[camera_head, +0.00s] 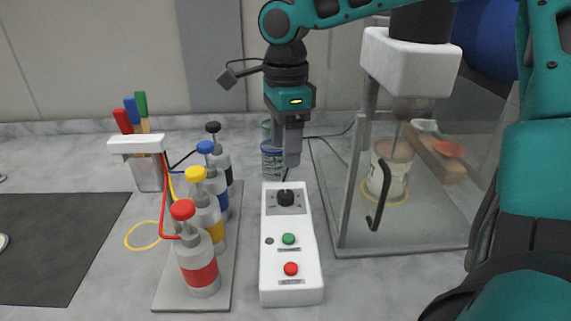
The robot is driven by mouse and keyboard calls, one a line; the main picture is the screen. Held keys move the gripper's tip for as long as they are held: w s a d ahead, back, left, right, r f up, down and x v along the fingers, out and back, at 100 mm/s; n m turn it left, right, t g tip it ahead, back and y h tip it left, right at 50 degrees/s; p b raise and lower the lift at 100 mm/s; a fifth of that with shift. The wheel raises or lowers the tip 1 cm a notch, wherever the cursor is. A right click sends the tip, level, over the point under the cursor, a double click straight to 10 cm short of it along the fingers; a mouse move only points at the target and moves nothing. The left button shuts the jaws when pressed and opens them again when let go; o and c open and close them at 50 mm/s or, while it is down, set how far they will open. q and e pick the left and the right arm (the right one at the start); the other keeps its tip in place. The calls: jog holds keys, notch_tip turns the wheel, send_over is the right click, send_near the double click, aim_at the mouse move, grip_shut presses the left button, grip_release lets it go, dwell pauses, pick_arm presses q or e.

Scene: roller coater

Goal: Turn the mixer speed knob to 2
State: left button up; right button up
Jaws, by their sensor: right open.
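The mixer control box (271,269) is a white slab on the counter in the middle of the view. Its black speed knob (286,198) is on a dark plate near the far end. A green button (288,239) and a red button (291,268) are nearer to me. My right gripper (290,172) points down just above the knob, its fingers seen nearly edge-on. It is open and holds nothing. I cannot tell if the fingertips touch the knob, nor read its setting. My left gripper is not in view.
The mixer (412,62) stands on the right behind a clear guard, over a cup (390,170). Pump bottles with red (182,210), yellow, blue and black tops stand left of the box on a grey tray (170,294). A dark mat (55,240) lies far left.

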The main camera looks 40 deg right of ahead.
jog(key=shift+r, duration=1.45)
